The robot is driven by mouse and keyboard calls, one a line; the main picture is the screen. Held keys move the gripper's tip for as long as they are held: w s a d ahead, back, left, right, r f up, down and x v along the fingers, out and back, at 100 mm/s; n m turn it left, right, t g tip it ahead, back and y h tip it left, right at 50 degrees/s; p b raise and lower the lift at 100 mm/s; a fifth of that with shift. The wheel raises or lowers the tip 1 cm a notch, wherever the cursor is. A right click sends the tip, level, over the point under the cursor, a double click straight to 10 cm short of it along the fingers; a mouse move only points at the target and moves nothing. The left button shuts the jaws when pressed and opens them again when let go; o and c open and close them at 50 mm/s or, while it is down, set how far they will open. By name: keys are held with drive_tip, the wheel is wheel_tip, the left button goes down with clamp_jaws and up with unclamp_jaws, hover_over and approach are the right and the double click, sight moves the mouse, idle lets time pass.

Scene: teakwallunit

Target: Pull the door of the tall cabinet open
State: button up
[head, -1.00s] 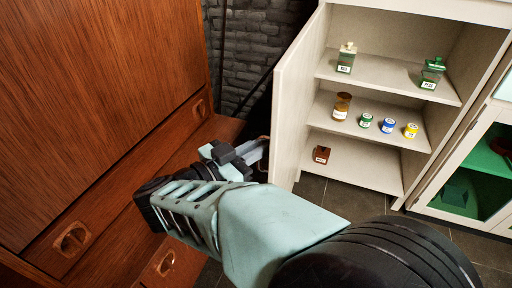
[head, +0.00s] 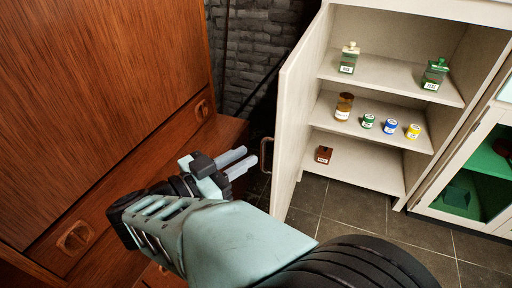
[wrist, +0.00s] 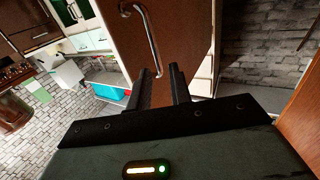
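The tall cabinet (head: 461,126) is pale, with its door (head: 300,120) swung wide open to the left and its shelves exposed. The door's curved handle (head: 266,154) is on the outer face, near the free edge. In the wrist view, the outer face of the door (wrist: 182,35) looks brown and the metal handle (wrist: 151,42) lies ahead of the fingers. My gripper (head: 240,161) is just left of the handle in the head view. Its fingers (wrist: 162,76) are apart with nothing between them, and the handle appears clear of them.
Small bottles and jars (head: 389,126) stand on the cabinet shelves. A brown wooden wall unit (head: 100,100) with recessed pulls is close on the left. A glass-fronted cabinet (head: 470,185) is at the right. Tiled floor (head: 350,205) is clear before the tall cabinet.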

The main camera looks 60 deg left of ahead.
drive_tip(key=s, duration=0.6)
drive_tip(key=shift+s+d, duration=0.25)
drive_tip(key=shift+d, duration=0.1)
clamp_jaws()
